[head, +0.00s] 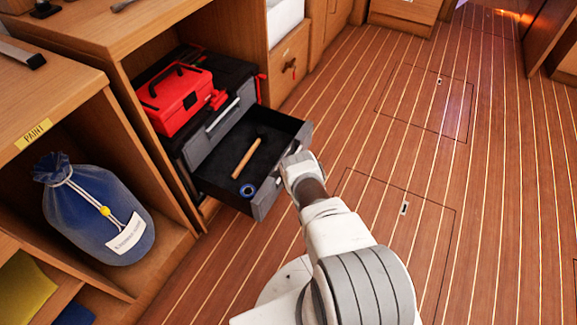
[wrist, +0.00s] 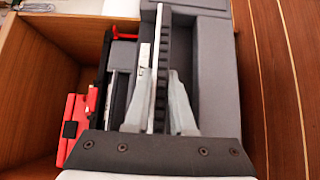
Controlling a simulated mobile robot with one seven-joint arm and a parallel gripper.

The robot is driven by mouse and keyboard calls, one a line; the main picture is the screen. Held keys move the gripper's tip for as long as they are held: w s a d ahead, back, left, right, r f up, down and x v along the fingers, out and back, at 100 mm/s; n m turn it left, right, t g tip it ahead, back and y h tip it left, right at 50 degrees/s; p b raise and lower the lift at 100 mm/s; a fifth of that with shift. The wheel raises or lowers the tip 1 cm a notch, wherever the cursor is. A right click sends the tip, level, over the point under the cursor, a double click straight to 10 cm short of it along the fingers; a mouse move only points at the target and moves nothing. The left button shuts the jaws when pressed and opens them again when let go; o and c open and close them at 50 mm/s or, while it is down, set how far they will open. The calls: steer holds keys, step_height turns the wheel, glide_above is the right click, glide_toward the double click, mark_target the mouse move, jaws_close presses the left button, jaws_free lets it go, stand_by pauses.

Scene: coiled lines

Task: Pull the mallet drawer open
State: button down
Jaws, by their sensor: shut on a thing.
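The mallet drawer (head: 224,192) is a dark tray with a grey front, pulled well out of the black and grey tool chest. A mallet with a wooden handle (head: 246,159) lies inside it, beside a small blue ring (head: 248,190). In the head view my gripper (head: 288,163) is at the drawer's grey front, and my wrist hides much of the contact. In the wrist view my gripper (wrist: 158,100) has its two pale fingers on either side of a long handle bar (wrist: 161,45), shut on it. The drawer's inside does not show clearly there.
A red toolbox (head: 172,98) sits on the chest, inside a wooden cabinet. A blue bag (head: 92,212) lies in the left compartment labelled PAINT. The striped wooden floor (head: 390,130) right of the drawer is clear.

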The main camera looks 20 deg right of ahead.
steer(key=shift+s+d, duration=0.15)
steer(key=shift+s, duration=0.05)
stand_by(0.4)
steer(key=c, duration=0.8)
jaws_free()
steer(key=shift+o, duration=0.2)
steer(key=shift+s, duration=0.15)
